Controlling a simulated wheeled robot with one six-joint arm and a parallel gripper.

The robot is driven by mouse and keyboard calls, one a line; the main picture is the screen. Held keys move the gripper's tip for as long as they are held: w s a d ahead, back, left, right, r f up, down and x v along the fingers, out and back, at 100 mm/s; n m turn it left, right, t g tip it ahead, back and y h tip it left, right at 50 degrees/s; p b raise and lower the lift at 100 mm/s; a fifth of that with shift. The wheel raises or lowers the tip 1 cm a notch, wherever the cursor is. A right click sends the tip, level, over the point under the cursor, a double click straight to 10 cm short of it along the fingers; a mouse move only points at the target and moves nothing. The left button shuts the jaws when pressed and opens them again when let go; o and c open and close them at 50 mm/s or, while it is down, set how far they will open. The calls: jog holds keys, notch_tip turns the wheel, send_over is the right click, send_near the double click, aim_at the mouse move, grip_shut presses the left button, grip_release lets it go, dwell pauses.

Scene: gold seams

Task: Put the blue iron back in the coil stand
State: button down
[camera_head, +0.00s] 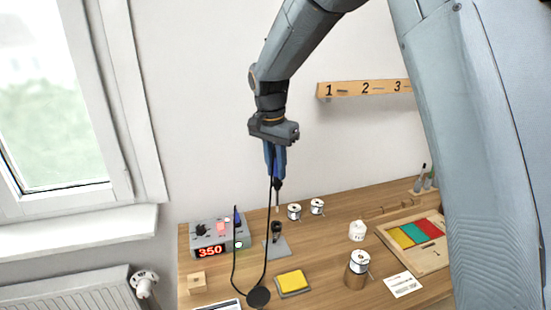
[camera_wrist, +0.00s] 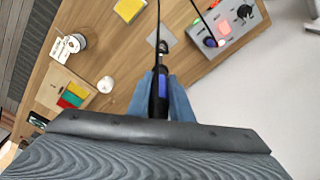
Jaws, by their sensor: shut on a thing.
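My gripper (camera_head: 275,170) is shut on the blue iron (camera_head: 277,187), which hangs upright with its thin tip pointing down. In the wrist view the iron's black and blue handle (camera_wrist: 162,87) lies between the two blue-grey fingers. The coil stand (camera_head: 277,231) is a dark holder on a grey base plate on the bench. The iron's tip is above the stand, with a visible gap, roughly in line with it in the head view. The stand also shows in the wrist view (camera_wrist: 162,46), just beyond the iron. The iron's upper end is hidden by my gripper.
A black cord loops from the iron past a black disc (camera_head: 258,297). The grey station (camera_head: 219,238) reading 350 stands left, a yellow sponge tray (camera_head: 292,282) in front.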

aim_at(276, 184)
jog(key=shift+w+a+f, duration=0.1)
jog(key=shift+w+f, duration=0.05)
jog(key=shift+w, duration=0.05)
jog(key=shift+f+b, duration=1.45)
jog(key=shift+f, duration=0.5)
jog(key=shift+s+p, duration=0.15)
jog(key=shift+p, duration=0.2)
